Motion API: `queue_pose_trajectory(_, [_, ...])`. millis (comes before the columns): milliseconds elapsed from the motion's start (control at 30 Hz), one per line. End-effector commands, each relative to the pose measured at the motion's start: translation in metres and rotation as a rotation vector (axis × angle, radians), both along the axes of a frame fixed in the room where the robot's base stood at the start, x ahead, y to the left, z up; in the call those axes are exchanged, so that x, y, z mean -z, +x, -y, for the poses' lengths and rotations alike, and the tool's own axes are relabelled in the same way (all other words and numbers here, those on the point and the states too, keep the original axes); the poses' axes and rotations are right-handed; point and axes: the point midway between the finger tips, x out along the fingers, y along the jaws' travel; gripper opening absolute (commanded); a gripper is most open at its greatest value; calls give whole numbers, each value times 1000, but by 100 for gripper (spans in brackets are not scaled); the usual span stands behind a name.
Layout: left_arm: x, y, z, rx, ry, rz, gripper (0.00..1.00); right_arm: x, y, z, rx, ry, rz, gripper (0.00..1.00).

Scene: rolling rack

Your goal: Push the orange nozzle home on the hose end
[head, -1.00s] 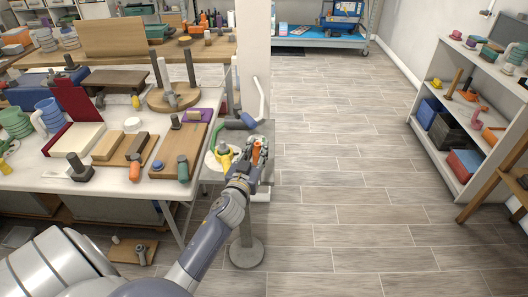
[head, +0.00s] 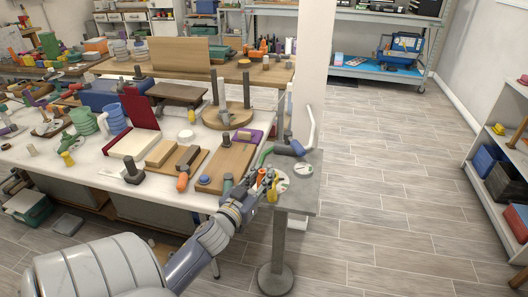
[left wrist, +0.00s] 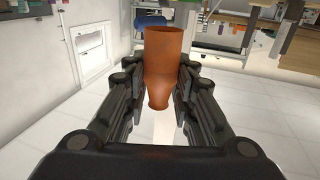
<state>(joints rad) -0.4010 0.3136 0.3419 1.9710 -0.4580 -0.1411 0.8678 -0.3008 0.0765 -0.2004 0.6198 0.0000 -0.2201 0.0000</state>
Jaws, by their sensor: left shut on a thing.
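My left gripper (head: 262,182) is at the front left edge of a small grey stand table (head: 308,190). It is shut on the orange nozzle (left wrist: 164,58), which stands upright between the fingers in the left wrist view, wide end up and narrowed lower down. In the head view only a small orange patch of the nozzle (head: 261,176) shows. A green curved piece (head: 264,156), perhaps the hose, rises just behind the gripper. I cannot make out the hose end; the fingers may hide it. My right gripper is not in view.
A yellow piece (head: 272,191) and a pale round disc (head: 303,169) are by the gripper on the stand. A bent pale tube (head: 311,125) rises behind, near a white post (head: 314,70). A crowded white workbench (head: 95,163) lies left. The floor (head: 390,180) right is clear.

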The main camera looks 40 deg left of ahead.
Motion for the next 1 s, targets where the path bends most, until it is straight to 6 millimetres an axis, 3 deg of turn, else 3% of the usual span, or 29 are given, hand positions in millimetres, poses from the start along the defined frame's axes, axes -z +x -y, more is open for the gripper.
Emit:
queue_pose_trajectory(33, [-20,11,-5,3,2,4,0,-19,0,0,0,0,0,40])
queue_pose_trajectory(100, [-34,25,-11,5,2,5,0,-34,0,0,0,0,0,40])
queue_pose_trajectory(400, [-79,75,-43,-1,4,1,0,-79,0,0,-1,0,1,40])
queue_pose_trajectory(600, [-87,86,-52,-5,6,-2,0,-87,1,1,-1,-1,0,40])
queue_pose_trajectory(1000, [-87,86,-52,-6,6,-1,0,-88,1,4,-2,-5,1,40])
